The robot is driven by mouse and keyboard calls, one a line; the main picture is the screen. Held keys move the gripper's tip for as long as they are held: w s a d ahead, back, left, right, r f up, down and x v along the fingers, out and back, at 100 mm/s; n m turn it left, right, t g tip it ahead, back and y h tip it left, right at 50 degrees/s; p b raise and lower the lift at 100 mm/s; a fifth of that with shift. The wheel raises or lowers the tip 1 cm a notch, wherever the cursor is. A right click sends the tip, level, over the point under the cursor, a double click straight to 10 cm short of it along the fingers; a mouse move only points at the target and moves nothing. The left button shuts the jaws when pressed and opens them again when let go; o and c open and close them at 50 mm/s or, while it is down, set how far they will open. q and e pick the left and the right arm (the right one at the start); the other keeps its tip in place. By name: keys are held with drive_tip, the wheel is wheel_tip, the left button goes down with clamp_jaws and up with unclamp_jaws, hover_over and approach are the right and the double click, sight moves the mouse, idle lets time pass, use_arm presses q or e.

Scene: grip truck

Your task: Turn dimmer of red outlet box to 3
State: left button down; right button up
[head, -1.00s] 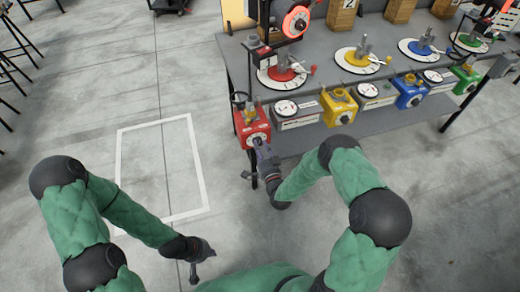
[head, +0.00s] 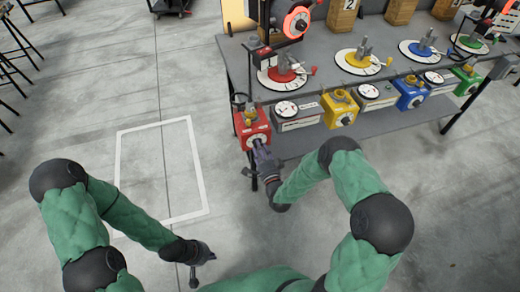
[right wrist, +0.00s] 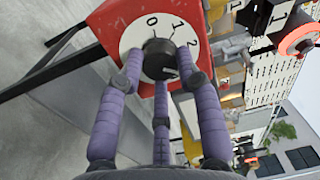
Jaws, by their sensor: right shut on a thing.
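The red outlet box (head: 246,128) is at the left front corner of the workbench, below its top. My right gripper (head: 257,145) is at its front face. In the right wrist view the red box (right wrist: 105,18) has a white dial plate (right wrist: 138,36) with a black dimmer knob (right wrist: 160,57). The numbers 0, 1 and 2 show on the plate; the rest is hidden. The purple fingers of my right gripper (right wrist: 160,75) are closed around the knob. My left gripper (head: 203,258) hangs low over the floor, away from the bench; its fingers are too small to read.
Yellow (head: 340,108), blue (head: 410,92) and green (head: 466,79) outlet boxes sit further right along the bench (head: 330,80). White gauge boxes (head: 297,113) stand between them. The lower shelf (head: 350,131) juts out below. The floor left of the bench is clear, with a white marked rectangle (head: 120,170).

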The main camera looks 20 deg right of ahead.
drive_tip(key=shift+d+r, duration=0.1)
drive_tip(key=o, duration=1.2)
drive_tip(key=shift+c, duration=0.2)
drive_tip(key=s, duration=1.2)
drive_tip(key=shift+d+f, duration=0.2)
drive_tip(key=shift+f, duration=0.2)
